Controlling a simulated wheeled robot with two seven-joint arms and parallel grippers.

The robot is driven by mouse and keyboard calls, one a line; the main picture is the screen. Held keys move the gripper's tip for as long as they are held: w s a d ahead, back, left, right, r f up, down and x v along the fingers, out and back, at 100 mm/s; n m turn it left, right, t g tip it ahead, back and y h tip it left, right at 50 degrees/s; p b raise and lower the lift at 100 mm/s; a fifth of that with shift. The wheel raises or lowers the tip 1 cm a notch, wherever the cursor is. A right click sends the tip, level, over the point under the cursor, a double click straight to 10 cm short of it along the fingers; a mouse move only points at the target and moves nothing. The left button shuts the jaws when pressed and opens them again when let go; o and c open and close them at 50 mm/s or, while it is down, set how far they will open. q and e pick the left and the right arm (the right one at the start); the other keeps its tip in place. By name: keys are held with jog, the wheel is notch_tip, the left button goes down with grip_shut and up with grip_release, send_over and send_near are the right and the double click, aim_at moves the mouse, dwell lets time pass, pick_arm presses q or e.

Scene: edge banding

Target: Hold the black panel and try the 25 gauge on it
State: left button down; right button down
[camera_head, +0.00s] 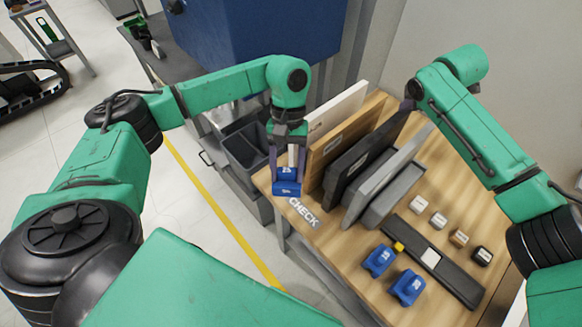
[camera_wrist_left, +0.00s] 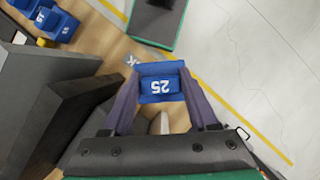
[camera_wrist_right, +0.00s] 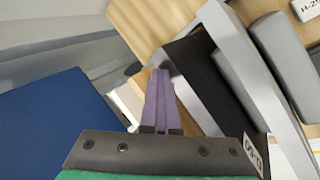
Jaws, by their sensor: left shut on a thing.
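My left gripper (camera_head: 287,180) is shut on the blue 25 gauge (camera_head: 287,187), held beyond the table's left edge near the CHECK lettering. The gauge's 25 reads upside down in the left wrist view (camera_wrist_left: 160,85). The black panel (camera_head: 345,172) stands on edge in the row of panels, between a wooden one and a grey one. It also shows in the right wrist view (camera_wrist_right: 205,85). My right gripper (camera_head: 408,103) is at the black panel's far upper corner. Its fingers (camera_wrist_right: 161,75) are close together; contact with the panel is not clear.
Two other blue gauges (camera_head: 379,260) (camera_head: 408,287) sit at the table's front, beside a dark bar (camera_head: 455,277). Several small blocks (camera_head: 438,220) lie to the right. Grey panels (camera_head: 393,195) stand right of the black one. Dark bins (camera_head: 243,148) stand left of the table.

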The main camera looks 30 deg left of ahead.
pick_arm(q)
notch_tip(320, 180, up, 10)
jog(key=w+r+n+t+h, duration=0.1)
jog(key=w+n+t+h, duration=0.1)
jog(key=n, duration=0.5)
jog(key=w+d+r+n+t, duration=0.5)
jog(key=w+d+r+n, duration=0.4)
jog(key=d+n, duration=0.4)
jog(key=r+n, duration=0.1)
jog(key=n, duration=0.1)
jog(key=shift+w+d+r+n, duration=0.2)
jog(key=shift+w+n, duration=0.05)
jog(key=shift+n, duration=0.05)
jog(key=shift+d, duration=0.1)
